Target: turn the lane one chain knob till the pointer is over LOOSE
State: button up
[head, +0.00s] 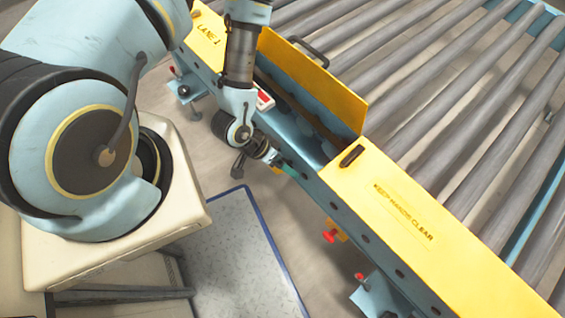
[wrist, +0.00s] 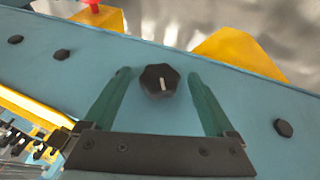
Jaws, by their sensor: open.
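The dark faceted knob (wrist: 159,80) sits on the blue side rail (wrist: 235,95) in the wrist view. Its pale pointer line points roughly toward the top of the picture. No LOOSE lettering is readable in either view. My gripper (wrist: 160,75) is open, with one green finger on each side of the knob and a visible gap to it on both sides. In the head view, my gripper (head: 284,167) is at the conveyor's side rail, and the arm and fingers hide the knob there.
A yellow LANE 1 cover (head: 208,36) and a raised yellow lid (head: 315,80) are beside my arm. A yellow KEEP HANDS CLEAR cover (head: 405,215) lies to the right. Dark bolts (wrist: 283,127) dot the rail. Red-knobbed fittings (head: 329,236) stick out below.

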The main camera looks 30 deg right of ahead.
jog(key=shift+c, duration=0.2)
jog(key=c, duration=1.3)
jog(key=shift+w, duration=0.15)
jog(key=shift+c, duration=0.2)
jog(key=g+b, duration=0.1)
jog(key=g, duration=0.1)
jog(key=g+h+b, duration=0.1)
jog(key=shift+w+a+f+n+b, duration=0.1)
jog(key=shift+w+f+n+b, duration=0.2)
jog(key=shift+n+b, duration=0.1)
jog(key=g+h+b, duration=0.1)
jog(key=g+b, duration=0.1)
jog(key=b, duration=0.1)
jog(key=f+n+g+h+b, duration=0.1)
jog(key=g+b, duration=0.2)
jog(key=shift+w+a, duration=0.1)
jog(key=shift+f+n+g+h+b, duration=0.1)
jog(key=shift+n+g+h+b, duration=0.7)
jog(key=shift+g+b, duration=0.9)
jog(key=shift+f+n+g+h+b, duration=0.1)
jog(key=shift+n+g+h+b, duration=0.7)
jog(key=shift+b, duration=1.5)
jog(key=shift+r+g+h, duration=0.1)
jog(key=shift+g+h, duration=0.2)
jog(key=shift+h, duration=0.1)
